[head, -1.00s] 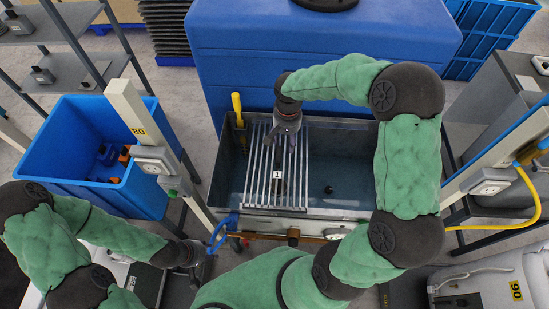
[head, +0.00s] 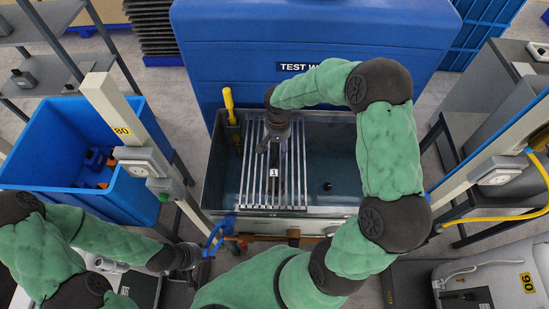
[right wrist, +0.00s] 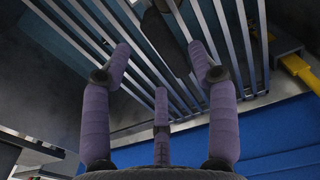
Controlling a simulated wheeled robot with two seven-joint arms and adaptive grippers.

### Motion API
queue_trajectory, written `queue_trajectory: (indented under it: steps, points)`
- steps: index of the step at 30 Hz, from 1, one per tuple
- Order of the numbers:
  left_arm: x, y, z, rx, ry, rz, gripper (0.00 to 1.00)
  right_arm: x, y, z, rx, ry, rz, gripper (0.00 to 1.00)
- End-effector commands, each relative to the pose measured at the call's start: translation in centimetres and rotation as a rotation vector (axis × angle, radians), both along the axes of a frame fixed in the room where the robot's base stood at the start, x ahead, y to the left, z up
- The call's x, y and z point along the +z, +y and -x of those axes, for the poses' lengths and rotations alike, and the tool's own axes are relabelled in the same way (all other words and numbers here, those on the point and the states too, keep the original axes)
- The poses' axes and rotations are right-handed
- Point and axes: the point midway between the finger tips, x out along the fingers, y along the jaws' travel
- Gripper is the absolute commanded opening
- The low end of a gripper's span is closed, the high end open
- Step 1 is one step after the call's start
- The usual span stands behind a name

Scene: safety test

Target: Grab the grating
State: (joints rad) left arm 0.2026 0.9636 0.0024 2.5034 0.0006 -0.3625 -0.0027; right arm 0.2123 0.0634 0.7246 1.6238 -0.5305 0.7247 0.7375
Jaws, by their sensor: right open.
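The grating (head: 298,165), a panel of parallel metal bars with a dark middle strip marked "1", lies across the left part of the grey tank (head: 345,212). It also fills the upper part of the right wrist view (right wrist: 225,50). My right gripper (head: 274,148) is over the grating. In the right wrist view its purple fingers (right wrist: 160,62) are spread apart, with bars showing between and beyond them and nothing visibly held. Whether the fingertips touch the bars is unclear. My left gripper (head: 190,258) is at the lower left, away from the grating; its fingers are too dark to read.
A yellow handle (head: 229,105) stands at the tank's back left corner. A large blue container (head: 230,60) is behind the tank. A blue bin (head: 60,125) stands left, beyond a post (head: 118,112). The tank's right part is open, partly under my right arm.

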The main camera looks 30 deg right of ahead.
Motion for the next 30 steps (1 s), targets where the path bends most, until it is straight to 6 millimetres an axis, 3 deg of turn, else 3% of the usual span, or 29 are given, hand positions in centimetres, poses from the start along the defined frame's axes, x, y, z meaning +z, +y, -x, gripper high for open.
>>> queue_trajectory:
  steps: [7,15,17,22,30]
  points:
    - [-1.3,0.0,0.0,0.000,0.000,0.000,0.40,-3.7,0.2,-0.3,-0.001,0.003,-0.002,0.59]
    - [-1.3,0.0,0.0,0.000,0.000,0.000,0.40,-4.2,0.2,-0.3,0.000,0.000,-0.001,0.59]
    - [-1.3,0.0,0.0,0.000,0.000,0.000,0.40,-4.2,0.2,-0.3,0.000,0.000,-0.001,0.48]
    - [-1.3,0.0,0.0,0.000,0.000,0.000,0.40,-4.1,0.3,-0.3,0.000,0.000,-0.001,0.00]
    - [-1.3,0.0,0.0,0.000,0.000,0.000,0.40,-4.0,0.2,-0.4,-0.001,-0.003,-0.001,0.00]
